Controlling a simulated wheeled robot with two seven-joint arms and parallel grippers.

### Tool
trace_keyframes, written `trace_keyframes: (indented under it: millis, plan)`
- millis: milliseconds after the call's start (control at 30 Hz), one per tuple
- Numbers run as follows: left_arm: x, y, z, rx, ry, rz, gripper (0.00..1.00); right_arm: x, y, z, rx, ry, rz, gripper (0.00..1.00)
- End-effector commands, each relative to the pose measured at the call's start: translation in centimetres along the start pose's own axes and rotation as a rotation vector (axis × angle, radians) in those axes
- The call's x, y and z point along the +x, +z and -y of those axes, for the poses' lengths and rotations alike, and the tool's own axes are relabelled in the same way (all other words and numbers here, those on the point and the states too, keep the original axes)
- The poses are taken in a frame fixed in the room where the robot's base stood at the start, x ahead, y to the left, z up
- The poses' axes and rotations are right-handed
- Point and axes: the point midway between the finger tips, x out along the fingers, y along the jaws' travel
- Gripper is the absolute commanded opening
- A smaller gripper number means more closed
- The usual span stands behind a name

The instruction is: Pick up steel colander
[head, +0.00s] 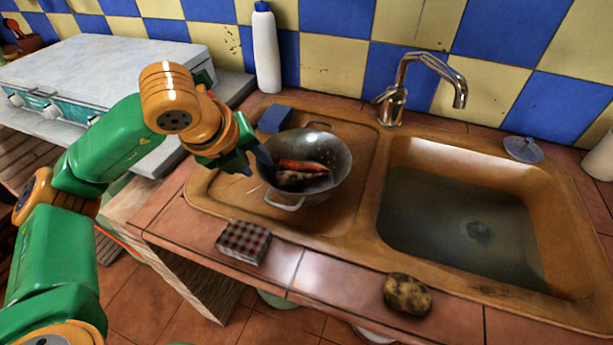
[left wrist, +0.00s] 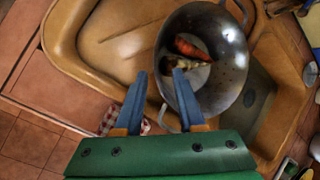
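The steel colander (head: 335,155) stands in the left basin of the orange sink, holding a carrot (head: 303,166) and a brownish item beside it. It also shows in the left wrist view (left wrist: 230,60). My left gripper (head: 254,163) is at the colander's left rim. In the left wrist view its two blue fingers (left wrist: 158,74) are apart, one outside the rim and one over the bowl, with nothing clamped between them. I cannot tell whether they touch the rim. One loop handle (head: 284,205) faces the front, another the back. My right gripper is not in view.
A blue sponge (head: 274,119) lies behind the colander, and a white bottle (head: 266,50) stands at the back. A faucet (head: 395,90) rises behind the water-filled right basin (head: 455,215).

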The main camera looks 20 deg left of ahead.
Motion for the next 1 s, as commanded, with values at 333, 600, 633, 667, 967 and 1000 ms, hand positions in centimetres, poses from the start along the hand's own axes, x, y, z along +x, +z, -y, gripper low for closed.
trace_keyframes:
  millis: [333, 600, 633, 667, 967, 1000]
  plan:
    - [4.9, 0.3, -0.3, 0.001, 0.000, -0.001, 0.39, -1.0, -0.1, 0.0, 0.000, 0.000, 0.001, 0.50]
    - [4.9, 0.3, -0.3, 0.001, -0.001, -0.001, 0.09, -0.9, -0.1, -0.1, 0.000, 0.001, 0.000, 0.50]
    - [4.9, 0.3, -0.3, 0.001, -0.001, -0.001, 0.01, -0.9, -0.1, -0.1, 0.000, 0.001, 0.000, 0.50]
    - [4.9, 0.3, -0.3, 0.001, -0.001, -0.001, 0.00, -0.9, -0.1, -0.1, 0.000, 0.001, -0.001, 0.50]
    - [4.9, 0.3, -0.3, 0.001, -0.001, -0.001, 0.00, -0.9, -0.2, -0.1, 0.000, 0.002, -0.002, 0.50]
    - [4.9, 0.3, -0.3, 0.001, -0.001, -0.001, 0.00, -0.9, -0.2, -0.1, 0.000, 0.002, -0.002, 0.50]
